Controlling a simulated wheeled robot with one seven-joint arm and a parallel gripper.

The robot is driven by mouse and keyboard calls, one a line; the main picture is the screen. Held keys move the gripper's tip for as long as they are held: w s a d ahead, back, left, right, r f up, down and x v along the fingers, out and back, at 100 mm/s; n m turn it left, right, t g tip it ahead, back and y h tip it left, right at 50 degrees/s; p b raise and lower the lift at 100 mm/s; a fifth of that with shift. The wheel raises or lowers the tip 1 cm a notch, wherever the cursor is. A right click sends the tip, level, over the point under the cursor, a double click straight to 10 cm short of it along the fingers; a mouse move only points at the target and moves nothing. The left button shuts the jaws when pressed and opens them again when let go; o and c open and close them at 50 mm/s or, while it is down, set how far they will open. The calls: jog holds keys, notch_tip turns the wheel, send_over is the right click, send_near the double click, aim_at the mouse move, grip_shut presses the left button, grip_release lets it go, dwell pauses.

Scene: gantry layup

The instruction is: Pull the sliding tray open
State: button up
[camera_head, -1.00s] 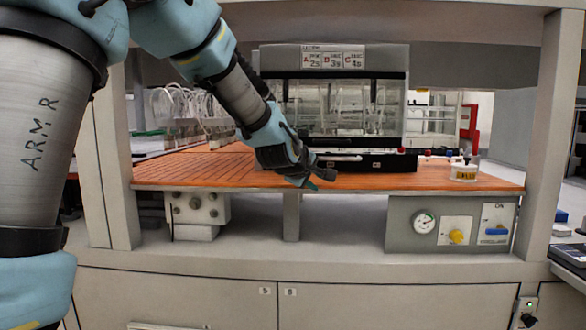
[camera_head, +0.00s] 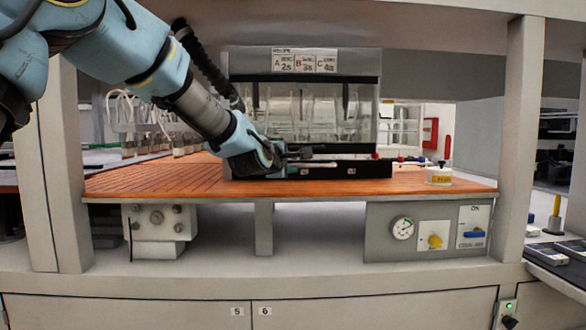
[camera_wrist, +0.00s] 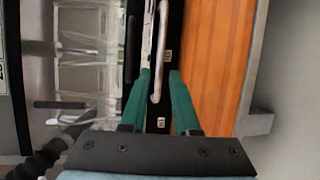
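The sliding tray (camera_head: 355,169) is the black-fronted drawer along the bottom of the glass-fronted cabinet (camera_head: 305,105), and it looks closed. A pale bar handle (camera_head: 312,164) runs along its front. My gripper (camera_head: 290,159) is at the left part of the tray front in the head view. In the wrist view the tray front (camera_wrist: 172,40) runs up the picture and the handle (camera_wrist: 156,85) lies between the green fingers of my gripper (camera_wrist: 158,82). The fingers are apart, with gaps on both sides of the handle. Whether either finger touches the tray front is unclear.
The orange slatted worktop (camera_head: 150,178) lies below and in front of the cabinet. Posts (camera_head: 518,150) frame the bench. A gauge panel (camera_head: 380,235) sits below the worktop.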

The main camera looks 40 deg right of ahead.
aim_at(302, 166)
jog(key=p+x, duration=0.4)
jog(key=x, duration=0.6)
jog(key=shift+w, duration=0.1)
jog(key=shift+c, duration=0.3)
grip_shut()
jog(key=shift+f, duration=0.1)
dwell(0.8)
